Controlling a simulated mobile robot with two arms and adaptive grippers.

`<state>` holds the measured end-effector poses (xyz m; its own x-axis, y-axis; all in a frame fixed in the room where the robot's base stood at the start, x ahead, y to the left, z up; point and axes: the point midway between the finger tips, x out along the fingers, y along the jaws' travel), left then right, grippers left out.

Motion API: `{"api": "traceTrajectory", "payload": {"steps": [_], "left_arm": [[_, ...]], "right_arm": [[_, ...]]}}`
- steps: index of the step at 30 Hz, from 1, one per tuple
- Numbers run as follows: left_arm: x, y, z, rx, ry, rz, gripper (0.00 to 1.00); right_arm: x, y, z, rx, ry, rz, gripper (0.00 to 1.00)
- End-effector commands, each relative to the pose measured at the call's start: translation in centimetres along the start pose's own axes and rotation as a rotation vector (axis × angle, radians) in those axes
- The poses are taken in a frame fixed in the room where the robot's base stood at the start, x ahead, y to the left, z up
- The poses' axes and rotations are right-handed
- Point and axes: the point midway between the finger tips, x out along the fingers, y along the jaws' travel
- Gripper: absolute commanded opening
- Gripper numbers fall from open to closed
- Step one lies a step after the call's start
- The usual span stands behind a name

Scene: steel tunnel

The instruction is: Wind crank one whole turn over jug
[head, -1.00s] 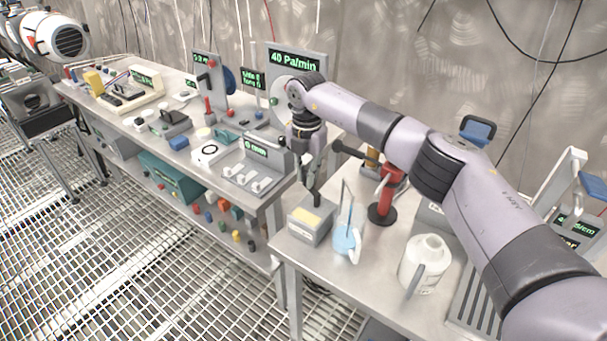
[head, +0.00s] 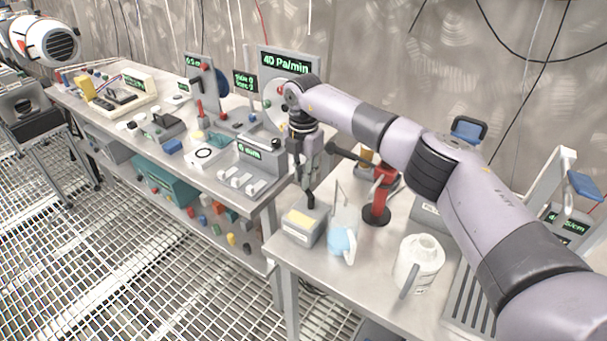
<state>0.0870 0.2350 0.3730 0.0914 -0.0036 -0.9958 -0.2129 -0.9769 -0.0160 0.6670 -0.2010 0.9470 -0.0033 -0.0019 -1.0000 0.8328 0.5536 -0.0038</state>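A red upright device (head: 378,198) on a dark round base stands on the right bench. A dark bar with a knob (head: 340,149) reaches left from its top and may be the crank; my arm partly hides it. A white jug (head: 418,263) with a handle stands at the bench's front. A clear vessel with pale blue contents (head: 342,241) stands left of it; I cannot tell which is the task's jug. My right gripper (head: 310,203) points down just above or behind a grey box with a yellow top (head: 304,224). Its finger opening is unclear. My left gripper is out of view.
The left bench (head: 215,168) carries several devices, including a grey unit with white levers (head: 245,172) and a "40 Pa/min" display (head: 287,63). A slotted grey tray (head: 470,305) lies at the right. The grated floor at lower left is clear.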

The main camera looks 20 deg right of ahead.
Motion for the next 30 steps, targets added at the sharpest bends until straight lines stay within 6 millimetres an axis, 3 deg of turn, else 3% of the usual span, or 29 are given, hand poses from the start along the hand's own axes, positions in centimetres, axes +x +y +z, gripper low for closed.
{"api": "traceTrajectory", "payload": {"steps": [9,19,23,30], "left_arm": [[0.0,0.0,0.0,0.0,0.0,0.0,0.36],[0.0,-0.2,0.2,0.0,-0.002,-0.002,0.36],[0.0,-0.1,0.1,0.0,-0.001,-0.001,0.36],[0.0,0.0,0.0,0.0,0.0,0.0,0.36]], "right_arm": [[0.0,0.0,0.0,-0.001,0.0,0.0,0.36],[-0.4,0.0,0.0,-0.001,0.0,0.001,0.36],[-2.0,0.1,0.1,-0.001,-0.002,0.003,0.36],[-7.2,0.1,0.0,-0.001,-0.002,0.003,0.36]]}}
